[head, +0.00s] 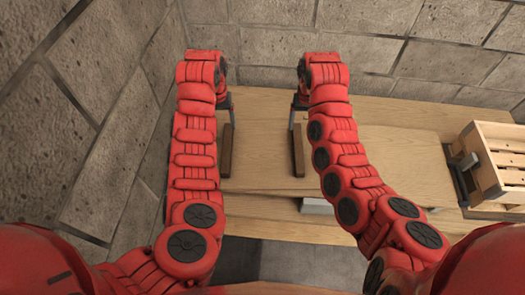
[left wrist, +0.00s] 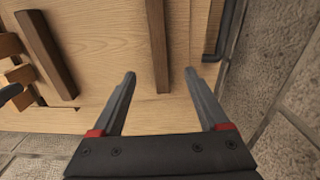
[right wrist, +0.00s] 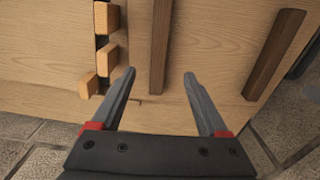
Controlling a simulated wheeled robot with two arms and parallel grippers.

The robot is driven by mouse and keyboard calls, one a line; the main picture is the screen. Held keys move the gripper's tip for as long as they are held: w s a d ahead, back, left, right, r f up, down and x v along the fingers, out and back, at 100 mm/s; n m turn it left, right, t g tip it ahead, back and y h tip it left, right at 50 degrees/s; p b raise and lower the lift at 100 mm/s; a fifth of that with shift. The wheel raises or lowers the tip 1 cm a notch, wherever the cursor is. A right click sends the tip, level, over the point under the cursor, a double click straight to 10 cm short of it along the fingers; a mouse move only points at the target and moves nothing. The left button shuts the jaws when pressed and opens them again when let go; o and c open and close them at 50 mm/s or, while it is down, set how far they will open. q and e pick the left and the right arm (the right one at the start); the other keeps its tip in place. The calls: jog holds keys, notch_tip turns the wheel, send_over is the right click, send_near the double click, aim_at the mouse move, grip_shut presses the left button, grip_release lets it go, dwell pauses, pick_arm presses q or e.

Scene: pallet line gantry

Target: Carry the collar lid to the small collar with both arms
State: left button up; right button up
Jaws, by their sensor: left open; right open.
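The collar lid appears to be the light wooden panel (head: 262,150) bearing two dark brown bars, a left one (head: 227,152) and a right one (head: 298,150). My left gripper (head: 229,104) is open near the far end of the left bar. In the left wrist view that bar (left wrist: 157,45) lines up between the open fingers (left wrist: 160,74). My right gripper (head: 298,103) is open near the far end of the right bar. In the right wrist view that bar (right wrist: 161,45) lines up between the fingers (right wrist: 159,73). Neither grips it. The slatted wooden box (head: 502,152) at right may be the small collar.
A stone block wall (head: 100,110) stands close on the left and another (head: 400,45) runs behind. The wooden surface (head: 400,150) between the right arm and the box is clear. My arms hide part of the surface.

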aim_at(227, 146)
pick_arm(q)
notch_tip(227, 146, down, 14)
jog(key=shift+r, duration=0.2)
pick_arm(e)
notch_tip(227, 146, down, 14)
jog(key=shift+r, duration=0.2)
pick_arm(q)
grip_shut()
pick_arm(e)
grip_shut()
dwell(0.7)
